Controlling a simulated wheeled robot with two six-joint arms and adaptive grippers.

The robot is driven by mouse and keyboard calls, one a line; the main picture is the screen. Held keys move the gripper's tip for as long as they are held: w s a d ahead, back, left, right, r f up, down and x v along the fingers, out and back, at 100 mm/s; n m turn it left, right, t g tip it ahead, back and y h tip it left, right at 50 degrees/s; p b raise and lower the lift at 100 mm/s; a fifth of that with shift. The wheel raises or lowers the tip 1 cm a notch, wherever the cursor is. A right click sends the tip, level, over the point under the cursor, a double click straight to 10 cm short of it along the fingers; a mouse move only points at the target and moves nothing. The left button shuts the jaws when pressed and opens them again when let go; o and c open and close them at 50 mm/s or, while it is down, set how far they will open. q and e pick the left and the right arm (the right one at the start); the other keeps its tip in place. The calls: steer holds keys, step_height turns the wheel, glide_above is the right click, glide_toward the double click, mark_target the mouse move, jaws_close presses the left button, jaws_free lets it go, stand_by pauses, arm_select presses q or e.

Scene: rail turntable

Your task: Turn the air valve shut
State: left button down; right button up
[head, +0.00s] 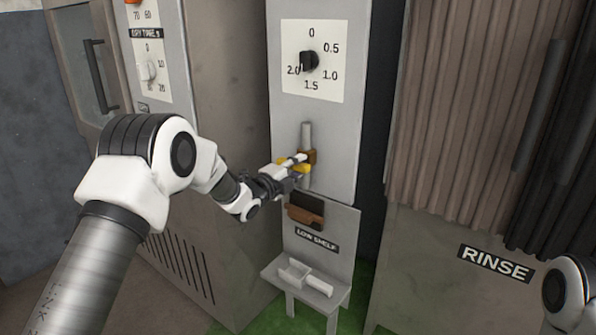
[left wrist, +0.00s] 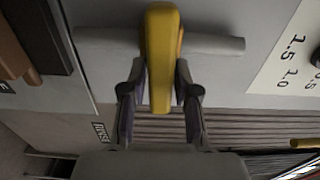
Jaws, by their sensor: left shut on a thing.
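The air valve is a brass body (head: 308,156) on a short vertical grey pipe (head: 306,133) on the light grey panel. Its yellow lever (left wrist: 163,55) lies crosswise to the pipe (left wrist: 215,43) in the left wrist view. My left gripper (head: 290,164) reaches in from the left and is shut on the lever, with one dark finger on each side of it. The gripper partly hides the lever in the head view. Only part of my right arm shows at the lower right; its gripper is out of view.
A black knob (head: 309,62) on a dial plate marked 0 to 2.0 sits above the valve. Below are a brown holder (head: 305,213) and a low shelf (head: 333,290) with small white parts. Ribbed curtains (head: 440,110) hang at right above a RINSE sign (head: 495,263).

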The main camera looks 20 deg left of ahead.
arm_select(q)
steer(key=shift+f+m, duration=0.1)
steer(key=shift+m, duration=0.2)
steer(key=c, duration=1)
jaws_free()
steer(key=shift+a, duration=0.1)
steer(key=v, duration=1.2)
